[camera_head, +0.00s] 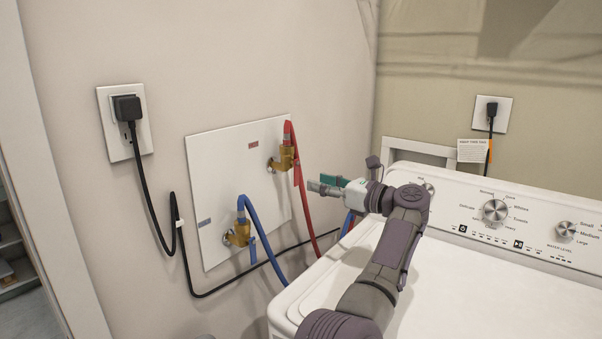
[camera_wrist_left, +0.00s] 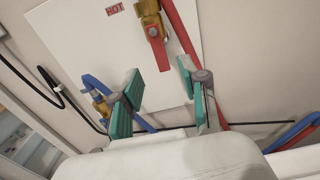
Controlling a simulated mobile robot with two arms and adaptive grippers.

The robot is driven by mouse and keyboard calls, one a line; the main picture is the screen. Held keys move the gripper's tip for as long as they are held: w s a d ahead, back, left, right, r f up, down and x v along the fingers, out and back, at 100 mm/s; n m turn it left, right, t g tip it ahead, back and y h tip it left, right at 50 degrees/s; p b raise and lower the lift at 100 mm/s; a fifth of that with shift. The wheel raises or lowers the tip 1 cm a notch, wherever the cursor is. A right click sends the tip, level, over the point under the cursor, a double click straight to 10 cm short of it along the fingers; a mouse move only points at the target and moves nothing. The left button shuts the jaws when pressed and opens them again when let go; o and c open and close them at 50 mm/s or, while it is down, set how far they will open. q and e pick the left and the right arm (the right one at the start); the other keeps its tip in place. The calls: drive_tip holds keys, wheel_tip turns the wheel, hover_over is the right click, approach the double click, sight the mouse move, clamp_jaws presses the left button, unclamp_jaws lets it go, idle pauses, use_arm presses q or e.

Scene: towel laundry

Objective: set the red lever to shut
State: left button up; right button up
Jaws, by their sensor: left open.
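The red lever (camera_head: 297,174) hangs down from the upper brass valve (camera_head: 284,158) on the white wall panel, beside the red hose. In the left wrist view the red lever (camera_wrist_left: 158,54) points down from its brass valve (camera_wrist_left: 149,16), next to a HOT label. My left gripper (camera_head: 326,184) is open and empty, just to the right of the lever in the head view and apart from it. In the left wrist view its green-padded fingers (camera_wrist_left: 160,84) are spread, with the lever beyond and between them. My right gripper is in no view.
A lower brass valve (camera_head: 238,235) carries a blue hose and blue lever. The white washer (camera_head: 480,280) stands under my left arm. A red hose (camera_head: 304,215) runs down near the gripper. A black cable crosses the wall below the panel (camera_head: 220,180).

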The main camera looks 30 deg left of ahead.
sight(297, 176)
use_arm(q)
drive_tip(key=a, duration=0.4)
drive_tip(key=a+p, duration=0.1)
drive_tip(key=a, duration=0.1)
drive_tip(key=shift+w+r, duration=0.1)
drive_tip(key=shift+w, duration=0.15)
drive_tip(key=shift+a, duration=0.4)
clamp_jaws()
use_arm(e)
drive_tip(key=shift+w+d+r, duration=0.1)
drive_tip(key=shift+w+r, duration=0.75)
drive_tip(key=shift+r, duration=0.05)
